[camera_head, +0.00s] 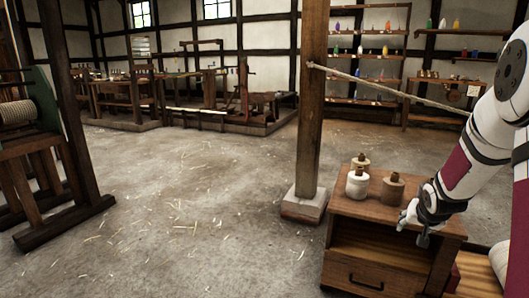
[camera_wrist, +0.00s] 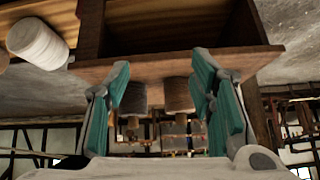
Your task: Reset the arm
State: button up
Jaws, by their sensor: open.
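My arm comes in from the right edge in the head view. My gripper (camera_head: 414,226) is above the right part of the wooden cabinet's top (camera_head: 440,222). In the wrist view my gripper (camera_wrist: 161,78) is open, with its teal fingers well apart and nothing held between them. This view is upside down. Two jar-like or spool-like things (camera_wrist: 180,95) show beyond the gap between the fingers. The contact between gripper and cabinet cannot be judged.
A wooden post (camera_head: 312,110) rises behind. A rope (camera_head: 390,88) runs from it towards my arm. The floor (camera_head: 190,200) at left is open.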

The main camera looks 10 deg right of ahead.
jog(key=s+a+r+n+g+y, duration=0.1)
jog(key=s+a+r, duration=0.55)
jog(key=a, duration=0.25)
jog(key=s+a+r+n+g+y, duration=0.1)
jog(key=s+a+r+n+g, duration=0.1)
jog(key=s+a+r, duration=0.55)
jog(key=s+a+n+g+y, duration=0.1)
jog(key=s+a, duration=0.4)
jog(key=s, duration=0.4)
jog(key=s+a+n+g, duration=0.1)
jog(key=s+a+n, duration=0.1)
jog(key=s+a, duration=0.45)
jog(key=s+a+n+g+y, duration=0.1)
jog(key=s+a, duration=0.3)
jog(key=s, duration=0.7)
notch_tip(320, 180, up, 40)
jog(key=t+p, duration=0.3)
jog(key=p, duration=3.5)
jog(key=shift+r+p, duration=0.2)
jog(key=shift+p, duration=0.1)
jog(key=shift+a, duration=0.1)
